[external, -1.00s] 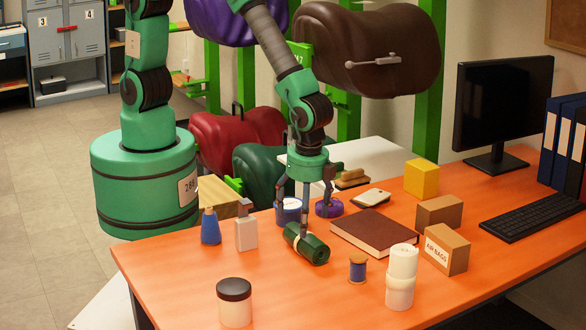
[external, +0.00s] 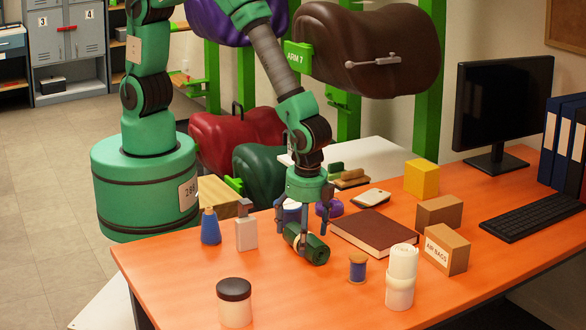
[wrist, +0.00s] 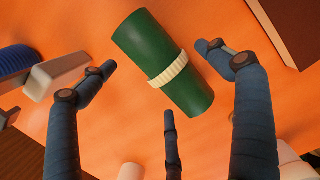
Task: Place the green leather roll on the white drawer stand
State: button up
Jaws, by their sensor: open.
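The green leather roll (external: 316,251), with a cream band around it, lies on its side on the orange table. In the wrist view the roll (wrist: 143,42) lies diagonally between my spread fingers. My gripper (external: 302,225) is just above the roll, pointing down, with its three fingers apart; one finger's tip overlaps the roll in the external view. The wrist view shows my gripper (wrist: 157,72) open and empty, and I cannot tell whether a finger touches the roll. A white stand top (external: 385,153) shows behind the table; its drawers are hidden.
A blue bottle (external: 210,229) and a white bottle (external: 245,234) stand left of the roll. A brown book (external: 375,232) lies right of it, and a thread spool (external: 357,268) stands in front. Purple and white-blue round items are close behind my gripper. The table's front left is mostly clear.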

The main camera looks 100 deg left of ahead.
jog(key=shift+a+f+b, duration=0.15)
jog(key=shift+f+b, duration=0.15)
jog(key=shift+f, duration=1.15)
jog(key=shift+s, duration=0.1)
jog(key=c, duration=1.5)
jog(key=shift+r, duration=0.1)
jog(key=shift+r+p, duration=1.3)
jog(key=shift+r, duration=3.65)
